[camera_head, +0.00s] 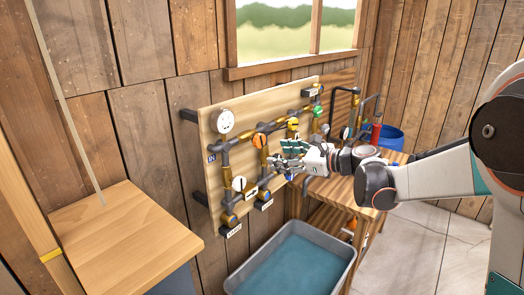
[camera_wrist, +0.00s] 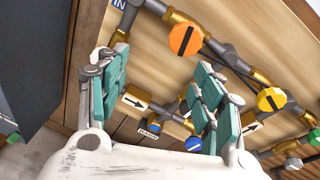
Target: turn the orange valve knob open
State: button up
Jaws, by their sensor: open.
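The orange valve knob (camera_head: 259,140) sits on brass and grey pipework on a wooden board. In the wrist view the orange knob (camera_wrist: 185,39) is a faceted disc with a dark slot, beyond the fingertips near the top of the picture. My gripper (camera_head: 284,157) is close to the board, right of and slightly below the knob in the head view. In the wrist view my gripper (camera_wrist: 156,90) has its teal-padded fingers spread apart with nothing between them. The knob appears clear of the fingers.
A yellow knob (camera_head: 292,123) and a green knob (camera_head: 317,111) are to the right on the pipes. A white gauge (camera_head: 222,121) is upper left. A grey tub (camera_head: 335,285) of blue liquid stands below. A wooden counter (camera_head: 125,240) is left; a workbench (camera_head: 340,190) is right.

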aim_at(262, 142)
jog(key=w+a+m, duration=0.1)
jog(key=w+a, duration=0.1)
jog(key=w+a+m+t, duration=0.1)
jog(key=w+a, duration=0.2)
jog(key=w+a+m+t+y+b, duration=0.1)
jog(key=w+a, duration=0.1)
jog(key=shift+w+a+r, duration=0.15)
jog(key=shift+w+r, duration=0.25)
dwell(0.3)
jog(key=shift+c, duration=0.6)
jog(key=c, duration=1)
